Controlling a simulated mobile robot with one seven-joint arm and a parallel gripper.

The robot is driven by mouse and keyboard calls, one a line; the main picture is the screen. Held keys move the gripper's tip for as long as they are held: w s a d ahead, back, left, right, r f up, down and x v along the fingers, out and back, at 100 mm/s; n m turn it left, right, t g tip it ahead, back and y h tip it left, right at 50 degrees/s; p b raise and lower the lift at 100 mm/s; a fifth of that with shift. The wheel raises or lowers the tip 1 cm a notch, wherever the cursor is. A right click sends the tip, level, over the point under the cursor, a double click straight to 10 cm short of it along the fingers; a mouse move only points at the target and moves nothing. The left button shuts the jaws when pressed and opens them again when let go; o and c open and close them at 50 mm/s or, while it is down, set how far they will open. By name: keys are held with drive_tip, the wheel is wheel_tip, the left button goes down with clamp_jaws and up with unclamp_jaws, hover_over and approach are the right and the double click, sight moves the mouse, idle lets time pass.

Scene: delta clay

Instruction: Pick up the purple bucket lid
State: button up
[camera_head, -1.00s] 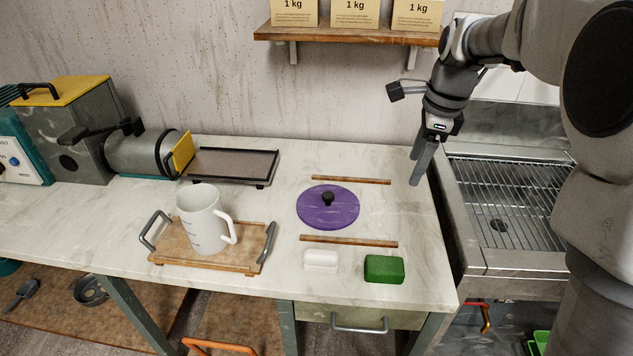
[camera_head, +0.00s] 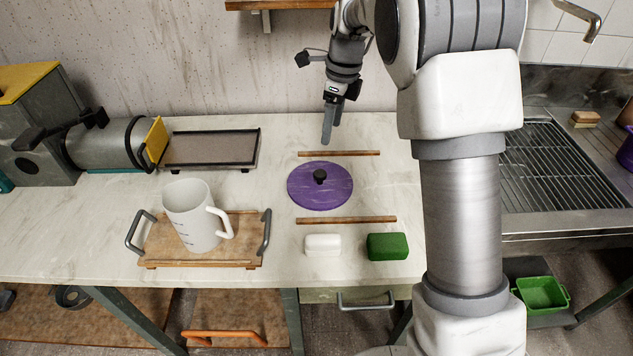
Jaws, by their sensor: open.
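The purple bucket lid (camera_head: 318,194) is a flat round disc with a black knob (camera_head: 320,177) at its centre. It lies on the pale worktop between two thin wooden strips. My gripper (camera_head: 327,138) points down above the back of the worktop, just beyond the far strip and behind the lid. Its fingers are seen nearly edge-on, open and with nothing between them. The lid is fully visible and apart from the gripper.
The far strip (camera_head: 339,153) and near strip (camera_head: 346,220) flank the lid. A white block (camera_head: 323,245) and green block (camera_head: 387,246) lie in front. A white jug (camera_head: 191,215) stands on a wooden tray (camera_head: 156,248) at left. A wall shelf (camera_head: 280,4) hangs above.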

drive_tip(key=b, duration=0.1)
hover_over(320, 173)
drive_tip(key=d, duration=0.2)
drive_tip(key=f, duration=0.9)
drive_tip(key=shift+s+a, duration=0.1)
drive_tip(key=shift+a, duration=0.15)
drive_tip(key=shift+a+f+b, duration=0.2)
drive_tip(key=shift+f+b, duration=0.05)
drive_tip(key=shift+f, duration=0.6)
drive_tip(key=shift+a+f+b, duration=0.25)
drive_tip(key=shift+f+b, duration=0.05)
drive_tip(key=shift+f, duration=0.6)
drive_tip(key=shift+a+f+b, duration=0.2)
drive_tip(key=shift+f+b, duration=0.05)
drive_tip(key=shift+f, duration=0.6)
drive_tip(key=shift+c, duration=0.3)
clamp_jaws()
